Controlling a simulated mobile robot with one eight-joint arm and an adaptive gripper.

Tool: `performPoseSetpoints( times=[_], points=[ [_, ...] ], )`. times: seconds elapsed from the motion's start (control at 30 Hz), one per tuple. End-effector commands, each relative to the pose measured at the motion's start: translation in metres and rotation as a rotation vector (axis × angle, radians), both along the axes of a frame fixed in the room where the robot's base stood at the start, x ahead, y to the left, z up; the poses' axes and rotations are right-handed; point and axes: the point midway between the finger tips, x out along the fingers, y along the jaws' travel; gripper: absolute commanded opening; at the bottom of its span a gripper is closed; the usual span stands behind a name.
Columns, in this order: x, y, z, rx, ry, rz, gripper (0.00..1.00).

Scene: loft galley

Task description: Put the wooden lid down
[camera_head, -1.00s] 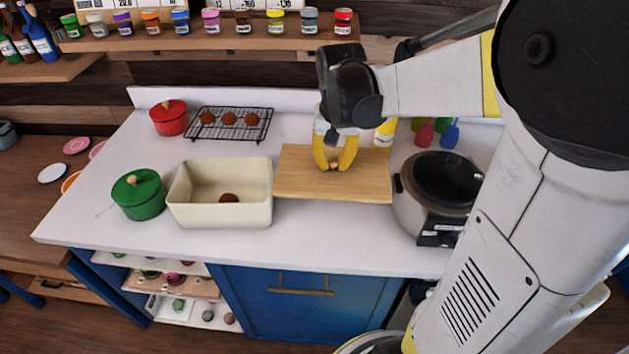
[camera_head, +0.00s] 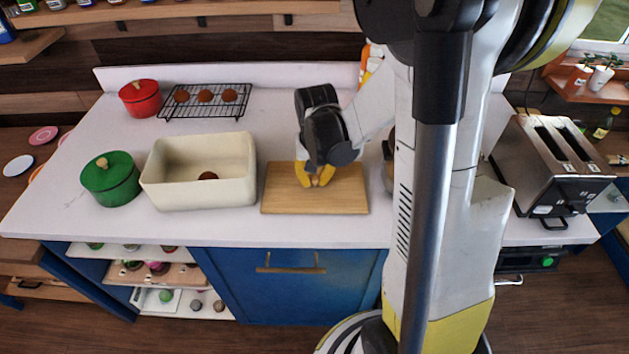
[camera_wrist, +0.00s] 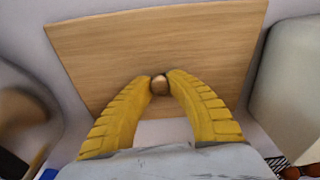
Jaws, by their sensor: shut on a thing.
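The wooden lid (camera_head: 340,196) is a flat rectangular board with a small round knob. It lies level over the white counter, right of the cream bin (camera_head: 205,190); I cannot tell whether it touches the counter or is just above it. My gripper (camera_head: 315,181) comes down from above with its yellow fingers shut on the lid's knob. In the wrist view the fingertips of my gripper (camera_wrist: 160,82) pinch the knob (camera_wrist: 160,86), with the lid (camera_wrist: 150,45) spread beyond them. The cream bin is open and holds a small brown round thing.
A green pot (camera_head: 111,183) stands left of the bin. A red pot (camera_head: 140,97) and a black rack (camera_head: 208,114) with brown rounds stand at the back. A toaster (camera_head: 560,165) is at the right. The counter in front of the lid (camera_head: 300,232) is clear.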

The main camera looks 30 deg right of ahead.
Motion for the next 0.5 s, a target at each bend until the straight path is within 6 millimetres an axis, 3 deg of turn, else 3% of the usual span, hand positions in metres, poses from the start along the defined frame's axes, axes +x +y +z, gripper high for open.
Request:
performPoseSetpoints(
  times=[0.27, 0.3, 0.33, 0.5],
  points=[
    [-0.0002, 0.0000, -0.0033, 0.000, 0.000, 0.000, 0.00],
    [-0.0003, 0.0000, -0.0020, 0.000, 0.000, 0.000, 0.30],
    [-0.0002, 0.0000, -0.0018, 0.000, 0.000, 0.000, 0.39],
    [-0.0002, 0.0000, -0.0015, 0.000, 0.000, 0.000, 0.39]
  ],
)
